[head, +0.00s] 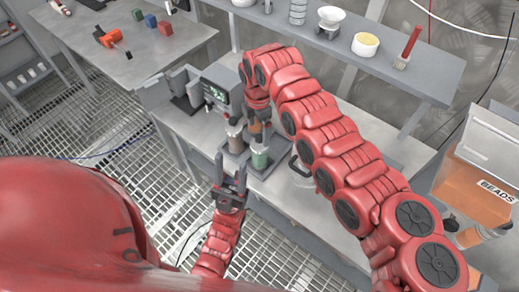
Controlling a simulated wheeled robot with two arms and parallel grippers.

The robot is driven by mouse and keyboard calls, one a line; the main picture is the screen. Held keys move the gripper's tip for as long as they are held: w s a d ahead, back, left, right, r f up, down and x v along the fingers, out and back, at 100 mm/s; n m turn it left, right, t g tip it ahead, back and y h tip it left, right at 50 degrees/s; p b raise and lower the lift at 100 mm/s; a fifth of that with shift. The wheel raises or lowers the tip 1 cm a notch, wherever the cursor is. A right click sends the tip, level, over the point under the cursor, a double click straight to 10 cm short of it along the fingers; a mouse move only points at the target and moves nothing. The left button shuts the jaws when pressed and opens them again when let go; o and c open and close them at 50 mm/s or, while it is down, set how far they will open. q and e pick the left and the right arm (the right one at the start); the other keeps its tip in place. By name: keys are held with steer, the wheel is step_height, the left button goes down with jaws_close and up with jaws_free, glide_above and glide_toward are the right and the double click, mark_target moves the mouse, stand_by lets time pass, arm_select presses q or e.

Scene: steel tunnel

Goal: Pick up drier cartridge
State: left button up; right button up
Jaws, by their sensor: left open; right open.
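Clear cylinders with coloured fill, which look like drier cartridges, stand upright in a dark grey tray (280,163) on the steel bench. One has brown fill (235,142) and one has green fill (260,158); another with orange-brown fill (256,130) stands behind, partly covered. My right gripper (262,116) points down over the rear of the tray, open; its fingers are small and partly hidden, and I cannot tell whether they touch a cylinder. My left gripper (231,176) is open and empty, fingers pointing up the picture, in front of the tray's near left edge.
A grey device with a screen (220,90) stands behind the tray. A raised shelf (400,75) holds a white bowl, a yellow-filled tub and a red-handled brush. An orange bin marked BEADS (475,190) is at the right. A side table (150,55) holds coloured blocks. Grating floor lies at left.

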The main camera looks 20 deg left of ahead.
mark_target(260, 137)
steer(key=shift+f, duration=0.25)
steer(key=shift+f+p, duration=0.25)
steer(key=shift+p, duration=0.2)
step_height(260, 137, down, 4)
steer(key=shift+d+r+p, duration=0.1)
steer(key=shift+d+p, duration=0.05)
steer(key=shift+p, duration=1)
steer(key=shift+f, duration=0.55)
jaws_close()
